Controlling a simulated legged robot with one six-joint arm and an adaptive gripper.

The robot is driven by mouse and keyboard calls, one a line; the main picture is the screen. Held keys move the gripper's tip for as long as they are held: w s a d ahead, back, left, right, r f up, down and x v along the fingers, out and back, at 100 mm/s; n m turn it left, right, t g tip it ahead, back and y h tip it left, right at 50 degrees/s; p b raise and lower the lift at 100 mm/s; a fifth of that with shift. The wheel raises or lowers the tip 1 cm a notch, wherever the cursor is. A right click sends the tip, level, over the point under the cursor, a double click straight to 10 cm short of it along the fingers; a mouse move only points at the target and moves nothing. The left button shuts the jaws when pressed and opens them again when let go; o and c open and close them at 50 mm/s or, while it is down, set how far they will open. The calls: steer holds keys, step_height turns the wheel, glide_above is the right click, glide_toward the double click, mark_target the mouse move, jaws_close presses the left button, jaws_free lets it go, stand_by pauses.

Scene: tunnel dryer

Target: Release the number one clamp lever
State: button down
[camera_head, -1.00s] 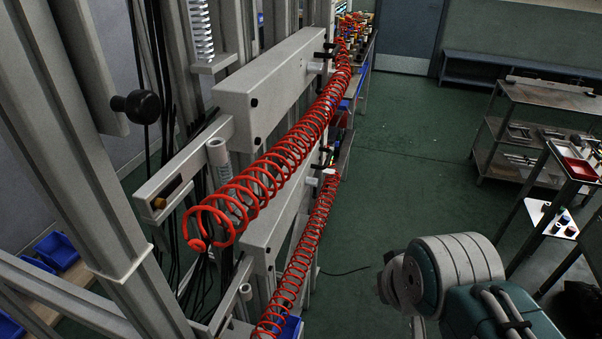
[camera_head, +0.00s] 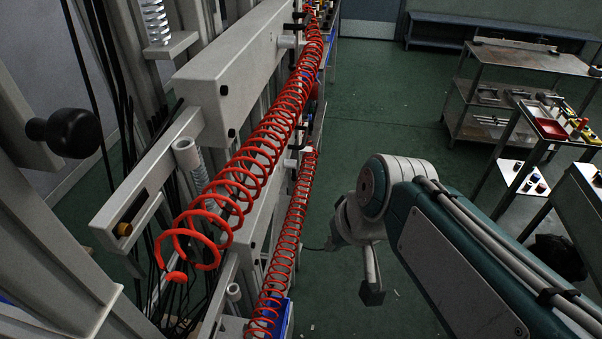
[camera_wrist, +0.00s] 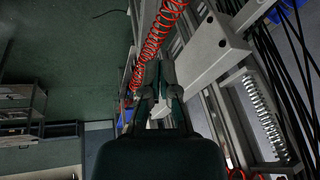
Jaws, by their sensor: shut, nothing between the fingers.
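Black clamp levers stick out from the grey frame beside the red coils, an upper one (camera_head: 295,27) and a lower one (camera_head: 298,139) in the head view. A large black round knob (camera_head: 72,133) sits at the far left. I read no number on any of them, so I cannot tell which is number one. My gripper (camera_wrist: 160,72) shows in the wrist view with its fingers together and empty. The fingers overlap the red coil in that picture, but I cannot tell any contact. In the head view my arm is right of the frame, over open floor.
A long red coil (camera_head: 262,148) runs along the frame, with a second coil (camera_head: 287,235) below. A grey beam (camera_head: 215,85) stands behind them. A metal shelf cart (camera_head: 525,60) is at the back right. Green floor (camera_head: 375,100) between is clear.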

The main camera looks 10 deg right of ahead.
steer(key=w+a+f+m+y, duration=0.1)
steer(key=w+f+m+y, duration=0.15)
steer(key=w+y, duration=0.45)
steer(key=w+a+f+m+y, duration=0.1)
steer(key=w+a+f+y, duration=0.2)
steer(key=w, duration=0.9)
steer(key=w+d+f+m+t+h, duration=0.1)
steer(key=w+d+f+m+t, duration=0.6)
steer(key=d, duration=0.8)
steer(key=w+f+t, duration=0.3)
steer(key=w+f, duration=0.2)
steer(key=shift+t, duration=0.3)
steer(key=shift+w+a, duration=0.15)
steer(key=x, duration=1)
steer(key=shift+s+a, duration=0.55)
steer(key=shift+s, duration=0.35)
steer(key=shift+s+a, duration=0.5)
steer(key=shift+s, duration=0.35)
